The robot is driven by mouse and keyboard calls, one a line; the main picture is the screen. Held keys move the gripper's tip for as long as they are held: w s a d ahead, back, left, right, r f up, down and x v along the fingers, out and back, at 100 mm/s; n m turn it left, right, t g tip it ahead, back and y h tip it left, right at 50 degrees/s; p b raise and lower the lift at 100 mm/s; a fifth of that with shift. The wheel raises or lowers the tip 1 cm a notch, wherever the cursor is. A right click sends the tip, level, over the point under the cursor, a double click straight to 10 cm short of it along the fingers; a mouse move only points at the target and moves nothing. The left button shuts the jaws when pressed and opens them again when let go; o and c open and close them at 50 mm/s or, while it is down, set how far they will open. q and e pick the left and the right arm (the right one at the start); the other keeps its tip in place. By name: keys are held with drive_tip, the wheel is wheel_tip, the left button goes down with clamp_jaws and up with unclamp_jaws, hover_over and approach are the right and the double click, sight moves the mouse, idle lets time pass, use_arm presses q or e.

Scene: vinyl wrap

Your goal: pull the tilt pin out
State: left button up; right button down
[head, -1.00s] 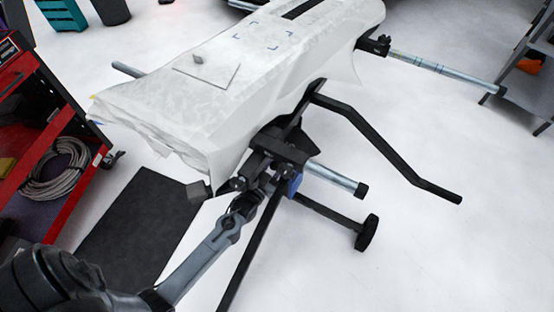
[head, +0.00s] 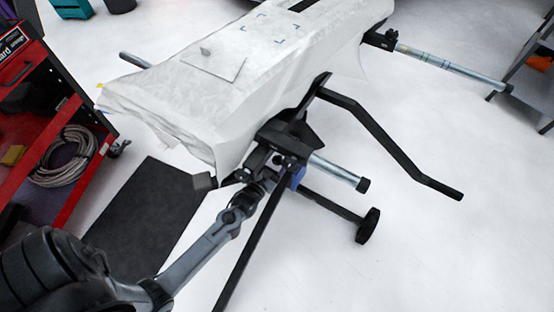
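The tilt pin cannot be made out for sure. A small blue part (head: 297,178) shows at the black tilt bracket (head: 290,135) under the covered panel. My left gripper (head: 268,172) is at the lower left side of this bracket, close to the blue part. Its fingers are dark and merge with the bracket, so I cannot tell whether they are open or shut, or touch anything. My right gripper is out of view.
The white-wrapped panel (head: 190,95) lies on the stand above my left gripper. A bent black bar (head: 385,135) and a wheeled leg (head: 335,208) reach right. A red tool cart (head: 85,115) stands left, beside a dark mat (head: 150,215).

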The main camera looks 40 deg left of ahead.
use_arm(q)
drive_tip(key=s+d+p, duration=0.2)
drive_tip(key=s+p, duration=0.2)
drive_tip(key=s, duration=0.6)
drive_tip(key=shift+s, duration=0.2)
drive_tip(key=shift+w, duration=0.1)
